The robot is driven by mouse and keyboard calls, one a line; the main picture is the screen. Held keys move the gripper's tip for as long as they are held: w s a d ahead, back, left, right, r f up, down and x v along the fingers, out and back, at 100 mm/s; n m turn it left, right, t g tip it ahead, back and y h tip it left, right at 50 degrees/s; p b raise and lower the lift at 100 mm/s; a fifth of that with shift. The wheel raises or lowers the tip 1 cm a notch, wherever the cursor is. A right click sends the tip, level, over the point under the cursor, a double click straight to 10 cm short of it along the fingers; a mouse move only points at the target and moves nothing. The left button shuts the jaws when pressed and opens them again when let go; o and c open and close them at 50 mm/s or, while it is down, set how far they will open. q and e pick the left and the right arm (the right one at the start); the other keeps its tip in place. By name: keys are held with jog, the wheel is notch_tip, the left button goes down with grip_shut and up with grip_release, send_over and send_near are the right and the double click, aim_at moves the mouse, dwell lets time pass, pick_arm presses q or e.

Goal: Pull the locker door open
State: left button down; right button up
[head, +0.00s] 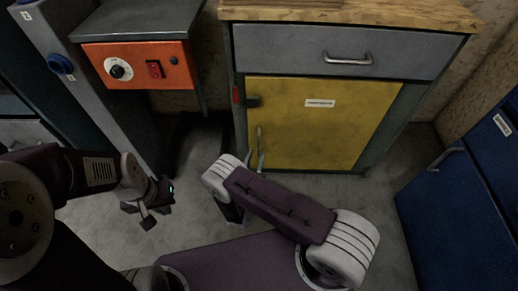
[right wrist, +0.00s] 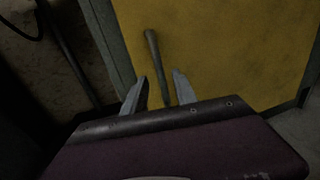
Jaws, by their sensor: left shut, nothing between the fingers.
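The yellow locker door (head: 320,122) is closed in the cabinet under a grey drawer. Its upright bar handle (head: 260,138) is near the door's left edge; it also shows in the right wrist view (right wrist: 153,50). My right gripper (head: 255,161) is at the handle's lower part. In the right wrist view my right gripper (right wrist: 162,88) is open, with the handle's lower end between its fingers and a gap on each side. Contact cannot be seen. My left gripper (head: 147,210) is shut and empty, over the floor at left, well away from the door.
A grey drawer (head: 345,52) with a bar handle is above the door, under a wooden top (head: 350,12). An orange control box (head: 140,66) stands at upper left. Blue cabinets (head: 465,190) stand at right. Some grey floor (head: 380,195) is bare before the door.

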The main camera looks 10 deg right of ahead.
aim_at(259, 147)
jog(key=b+x, duration=0.1)
jog(key=x, duration=0.3)
jog(key=shift+w+d+f+b, duration=0.15)
jog(key=shift+w+d+b, duration=0.1)
jog(key=shift+b, duration=0.15)
jog(key=shift+w+d, duration=0.1)
jog(key=shift+w, duration=0.2)
grip_shut()
dwell(0.8)
